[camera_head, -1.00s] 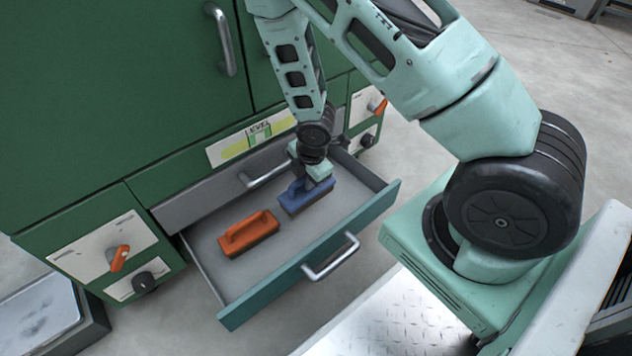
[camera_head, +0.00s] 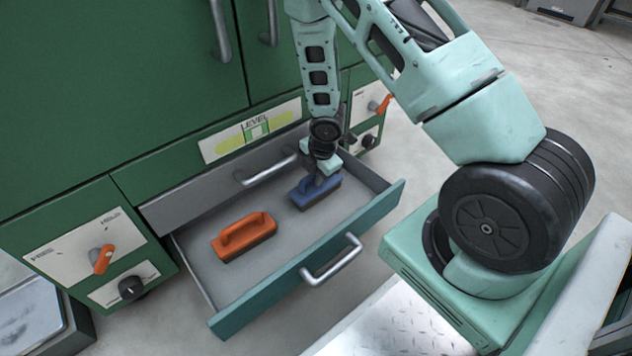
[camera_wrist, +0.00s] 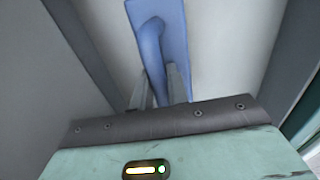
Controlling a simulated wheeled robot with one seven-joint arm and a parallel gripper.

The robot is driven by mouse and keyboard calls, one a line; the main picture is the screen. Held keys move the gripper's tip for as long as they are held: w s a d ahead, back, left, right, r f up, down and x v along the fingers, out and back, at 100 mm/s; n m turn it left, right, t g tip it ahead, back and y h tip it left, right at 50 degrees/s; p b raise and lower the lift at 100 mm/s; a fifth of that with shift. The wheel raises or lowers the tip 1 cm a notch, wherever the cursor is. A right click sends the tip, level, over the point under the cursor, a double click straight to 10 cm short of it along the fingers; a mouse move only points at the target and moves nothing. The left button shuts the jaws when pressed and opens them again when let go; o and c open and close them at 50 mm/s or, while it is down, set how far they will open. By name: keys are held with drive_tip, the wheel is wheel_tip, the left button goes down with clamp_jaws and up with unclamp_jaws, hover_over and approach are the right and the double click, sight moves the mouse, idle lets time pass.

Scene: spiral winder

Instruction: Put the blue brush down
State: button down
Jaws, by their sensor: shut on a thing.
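The blue brush (camera_head: 317,193) is inside the open drawer (camera_head: 285,280), toward its back right. Its handle also shows in the camera_wrist view (camera_wrist: 150,45), lying along the brush's flat back. My gripper (camera_head: 321,178) is above the brush and shut on its handle. In the camera_wrist view the two fingers (camera_wrist: 158,88) sit on either side of the handle's near end. The brush looks low and close to the drawer floor, but I cannot tell whether it touches it.
An orange brush (camera_head: 245,238) lies on the drawer floor left of the blue one. The green cabinet (camera_head: 110,90) rises behind the drawer. The drawer's front handle (camera_head: 331,260) sticks out toward me. Bare drawer floor shows between and in front of the brushes.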

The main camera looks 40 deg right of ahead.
drive_tip(key=shift+f, duration=0.45)
drive_tip(key=shift+f, duration=0.2)
drive_tip(key=c, duration=1.4)
unclamp_jaws()
drive_tip(key=shift+o, duration=0.2)
